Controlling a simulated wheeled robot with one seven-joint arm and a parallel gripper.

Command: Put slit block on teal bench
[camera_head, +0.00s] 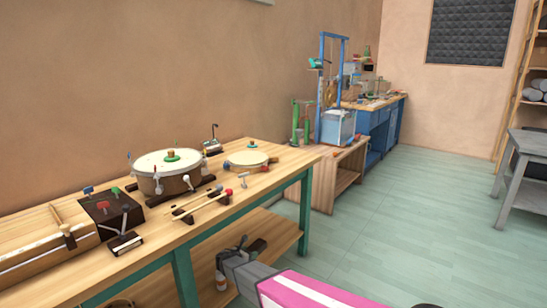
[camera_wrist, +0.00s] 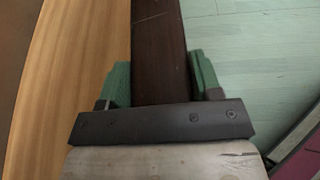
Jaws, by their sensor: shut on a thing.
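My gripper (camera_wrist: 155,80) is shut on a dark brown block, which I take to be the slit block (camera_wrist: 158,35). The block lies between the two green fingers and runs out past them in the wrist view. In the head view my gripper (camera_head: 241,250) is low in front of the teal bench, with a dark piece (camera_head: 258,246) at its end. The teal bench (camera_head: 228,196) has a pale wood top and teal legs. My gripper appears below the level of its top. Slits on the held block do not show clearly.
On the bench top are a large drum (camera_head: 160,178), a smaller drum (camera_head: 246,161), mallets (camera_head: 202,207), a dark box (camera_head: 108,212) and a long wooden piece (camera_head: 45,245). A lower shelf (camera_head: 265,232) runs underneath. Bare bench top shows near the right end. Open floor (camera_head: 430,220) lies right.

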